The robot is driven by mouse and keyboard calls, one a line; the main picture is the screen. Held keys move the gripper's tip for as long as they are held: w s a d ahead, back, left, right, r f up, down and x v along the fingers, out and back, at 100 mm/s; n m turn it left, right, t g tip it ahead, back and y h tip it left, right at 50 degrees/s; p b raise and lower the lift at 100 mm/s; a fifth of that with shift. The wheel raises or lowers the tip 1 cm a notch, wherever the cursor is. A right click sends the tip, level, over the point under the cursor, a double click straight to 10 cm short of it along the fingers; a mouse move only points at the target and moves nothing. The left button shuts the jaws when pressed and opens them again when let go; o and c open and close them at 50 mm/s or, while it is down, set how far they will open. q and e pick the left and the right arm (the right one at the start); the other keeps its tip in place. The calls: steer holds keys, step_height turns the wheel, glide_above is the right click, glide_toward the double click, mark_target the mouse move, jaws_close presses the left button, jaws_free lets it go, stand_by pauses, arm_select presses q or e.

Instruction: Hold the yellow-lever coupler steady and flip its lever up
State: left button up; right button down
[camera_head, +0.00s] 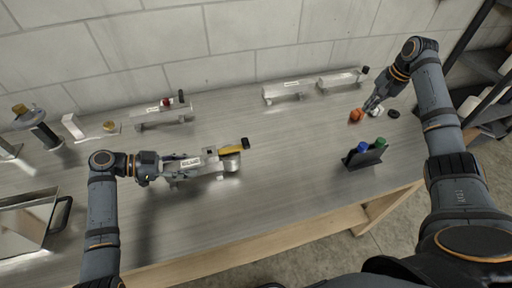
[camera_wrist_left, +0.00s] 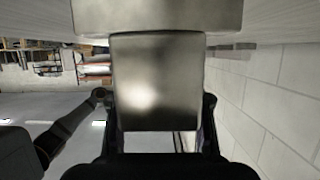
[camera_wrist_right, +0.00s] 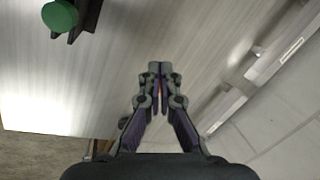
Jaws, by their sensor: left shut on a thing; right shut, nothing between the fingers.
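The yellow-lever coupler (camera_head: 204,168) is a grey metal piece with a white label on the table, left of centre in the head view. Its yellow lever (camera_head: 232,149) lies low along the right end, with a black tip pointing right. My left gripper (camera_head: 172,163) is shut on the coupler's left end. In the left wrist view the coupler's metal body (camera_wrist_left: 156,85) fills the space between the fingers. My right gripper (camera_head: 372,103) is shut and empty at the table's far right, well away from the coupler. Its closed fingertips (camera_wrist_right: 160,72) show in the right wrist view.
A red-knobbed coupler (camera_head: 160,112) and two more couplers (camera_head: 286,90) (camera_head: 340,80) stand along the wall. A black holder (camera_head: 367,156) with blue and green knobs stands at right. An orange object (camera_head: 356,115) lies near my right gripper. The centre table is clear.

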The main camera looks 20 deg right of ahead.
mark_target(234, 147)
steer(key=a+f+y, duration=0.2)
steer(key=a, duration=0.2)
steer(key=a+f+m+y, duration=0.1)
steer(key=a+f, duration=0.1)
steer(key=a, duration=0.3)
steer(key=w+a+f+m+g+y, duration=0.1)
steer(key=a+f+y, duration=0.1)
steer(key=a, duration=0.3)
steer(key=shift+a+f+y, duration=0.1)
steer(key=shift+f+y, duration=0.2)
steer(key=shift+f, duration=0.1)
steer(key=a+m+y, duration=0.1)
steer(key=a+y, duration=0.1)
steer(key=a, duration=0.3)
steer(key=s+a+f+m+g+y, duration=0.1)
steer(key=a+y, duration=0.1)
steer(key=a, duration=0.3)
steer(key=a+m+y, duration=0.1)
steer(key=a+y, duration=0.2)
steer(key=a, duration=0.2)
steer(key=shift+s+a+f+g, duration=0.15)
steer(key=shift+a+f+g, duration=0.15)
steer(key=shift+a+f, duration=0.05)
steer(key=shift+s+a+m, duration=0.1)
steer(key=shift+a+m, duration=0.2)
steer(key=shift+a, duration=0.05)
